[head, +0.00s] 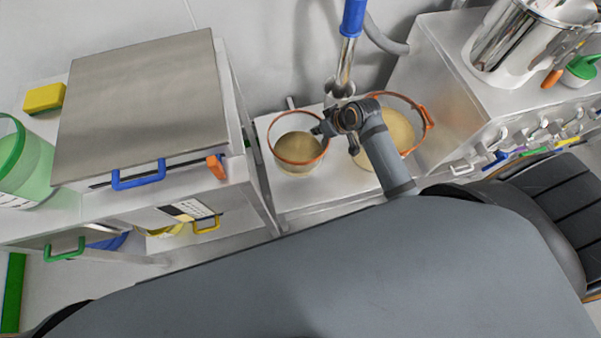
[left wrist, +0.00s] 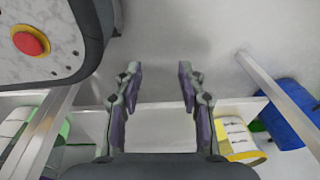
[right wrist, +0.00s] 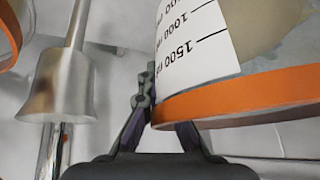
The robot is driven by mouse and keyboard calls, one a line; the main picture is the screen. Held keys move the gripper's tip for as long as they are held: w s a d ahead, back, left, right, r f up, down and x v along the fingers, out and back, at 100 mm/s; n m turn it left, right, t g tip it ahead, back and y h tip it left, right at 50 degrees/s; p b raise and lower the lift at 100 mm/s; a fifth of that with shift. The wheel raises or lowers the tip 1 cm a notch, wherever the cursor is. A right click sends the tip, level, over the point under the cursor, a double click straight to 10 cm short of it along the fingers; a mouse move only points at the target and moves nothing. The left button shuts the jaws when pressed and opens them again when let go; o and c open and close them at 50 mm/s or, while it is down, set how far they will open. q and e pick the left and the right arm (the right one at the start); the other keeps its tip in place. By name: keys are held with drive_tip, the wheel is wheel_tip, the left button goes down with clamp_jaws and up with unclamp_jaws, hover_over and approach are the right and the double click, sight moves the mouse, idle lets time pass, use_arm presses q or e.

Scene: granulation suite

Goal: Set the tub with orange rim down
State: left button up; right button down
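The clear tub with an orange rim (head: 298,165) holds tan material and is at the white bench in the middle of the head view. My right gripper (head: 322,128) is at the right side of its rim. In the right wrist view the tub's wall with a printed scale (right wrist: 195,40) and its orange rim are close, with the rim edge between my fingers (right wrist: 160,125); one finger is partly hidden behind it. I cannot tell whether the tub's base touches the bench. My left gripper (left wrist: 160,85) is open and empty, away from the tub.
A larger orange-rimmed tub (head: 402,125) with tan material stands right, partly behind my right arm. A metal fitting with a blue grip (head: 346,60) hangs above the bench (head: 290,200). A steel-topped cabinet (head: 145,95) stands left, a machine with a steel pot (head: 505,45) right.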

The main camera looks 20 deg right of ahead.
use_arm(q)
drive_tip(key=w+f+b, duration=0.5)
drive_tip(key=f+b, duration=0.1)
use_arm(e)
drive_tip(key=f+n+b, duration=0.1)
drive_tip(key=f, duration=0.4)
drive_tip(key=w+d+f+n+b, duration=0.1)
drive_tip(key=f, duration=0.5)
drive_tip(key=d+f+y+b, duration=0.1)
drive_tip(key=f, duration=0.5)
drive_tip(key=shift+w+f+n+g+b, duration=0.2)
drive_tip(key=shift+n+g+b, duration=0.1)
drive_tip(key=shift+n+b, duration=0.1)
use_arm(q)
drive_tip(key=w+d+r, duration=0.2)
drive_tip(key=w+r, duration=0.3)
drive_tip(key=r, duration=0.2)
drive_tip(key=shift+d+r, duration=0.3)
drive_tip(key=shift+d, duration=0.05)
use_arm(e)
drive_tip(key=c, duration=2)
unclamp_jaws()
drive_tip(key=shift+f, duration=0.2)
use_arm(q)
drive_tip(key=shift+r, duration=0.1)
use_arm(e)
drive_tip(key=o, duration=0.5)
